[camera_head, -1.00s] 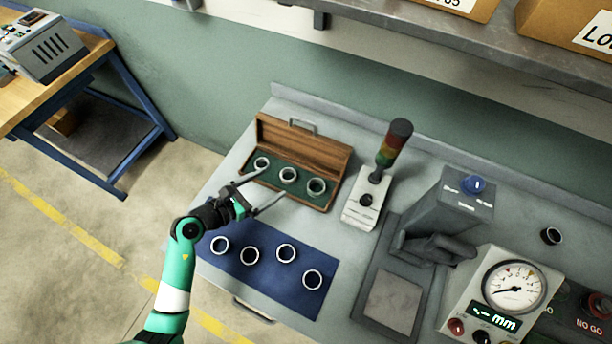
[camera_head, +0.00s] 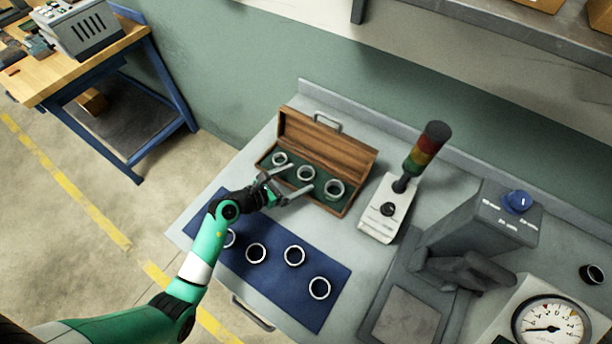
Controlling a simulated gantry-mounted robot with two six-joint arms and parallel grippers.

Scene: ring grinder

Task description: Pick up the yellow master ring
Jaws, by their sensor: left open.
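An open wooden box (camera_head: 338,154) with a green lining stands at the back of the bench and holds three rings: a left ring (camera_head: 280,164), a middle ring (camera_head: 307,166) and a right ring (camera_head: 334,196). All three look silvery with pale rims; I cannot tell which is the yellow master ring. My left gripper (camera_head: 302,177) is open over the box's front edge. Its two fingertips reach to either side of the middle ring, with nothing held. Whether they are above the ring or level with it is unclear. My right gripper is not in view.
A blue mat (camera_head: 272,285) in front carries several more rings, one partly hidden by my left arm. A signal light tower (camera_head: 423,150) stands right of the box. A grey measuring device (camera_head: 480,230) and dial gauge (camera_head: 552,325) stand farther right.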

